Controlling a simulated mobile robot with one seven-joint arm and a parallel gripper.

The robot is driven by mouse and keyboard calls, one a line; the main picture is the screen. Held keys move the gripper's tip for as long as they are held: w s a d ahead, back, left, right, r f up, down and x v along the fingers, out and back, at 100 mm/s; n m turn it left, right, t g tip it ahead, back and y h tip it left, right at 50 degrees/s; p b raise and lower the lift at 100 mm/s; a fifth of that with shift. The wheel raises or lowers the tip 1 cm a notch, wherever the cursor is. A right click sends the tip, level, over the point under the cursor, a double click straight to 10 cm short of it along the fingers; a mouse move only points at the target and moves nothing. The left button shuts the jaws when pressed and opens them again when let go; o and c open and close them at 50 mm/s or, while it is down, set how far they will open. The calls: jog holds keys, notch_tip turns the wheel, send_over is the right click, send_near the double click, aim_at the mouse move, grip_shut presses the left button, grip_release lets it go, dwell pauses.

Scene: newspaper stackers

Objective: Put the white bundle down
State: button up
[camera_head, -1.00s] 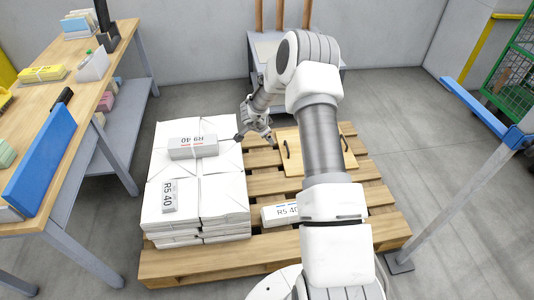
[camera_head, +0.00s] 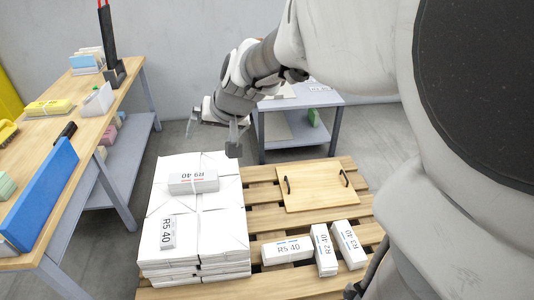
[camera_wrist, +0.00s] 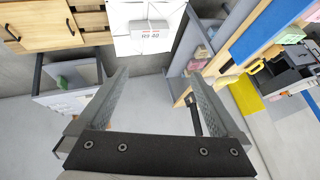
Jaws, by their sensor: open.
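A white bundle marked R9 40 (camera_head: 193,181) lies flat on the far part of the stack of large white bundles (camera_head: 222,228). It also shows in the wrist view (camera_wrist: 150,30), beyond my fingertips. My gripper (camera_head: 212,138) is open, above and behind the far edge of the stack. In the wrist view my gripper (camera_wrist: 157,75) has its two fingers wide apart with nothing between them. Another white bundle marked R5 40 (camera_head: 168,232) lies on the near part of the stack. Which bundle the task means cannot be told from the labels.
The wooden pallet (camera_head: 262,196) bears the stack, a wooden board with two black handles (camera_head: 318,184) and white bundles marked R5 40 (camera_head: 287,251), R2 40 (camera_head: 324,250) and R3 40 (camera_head: 348,245). A workbench (camera_head: 100,105) stands left, a grey table (camera_head: 296,135) behind.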

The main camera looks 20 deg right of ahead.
jog(key=s+d+n+h, duration=0.1)
jog(key=s, duration=0.9)
jog(key=s+d+r+n+g+h, duration=0.1)
jog(key=s+d, duration=0.1)
jog(key=s, duration=0.9)
jog(key=shift+r+n+g, duration=0.3)
jog(key=shift+n, duration=0.1)
jog(key=shift+s+r, duration=0.1)
notch_tip(320, 180, up, 24)
jog(key=p, duration=2.4)
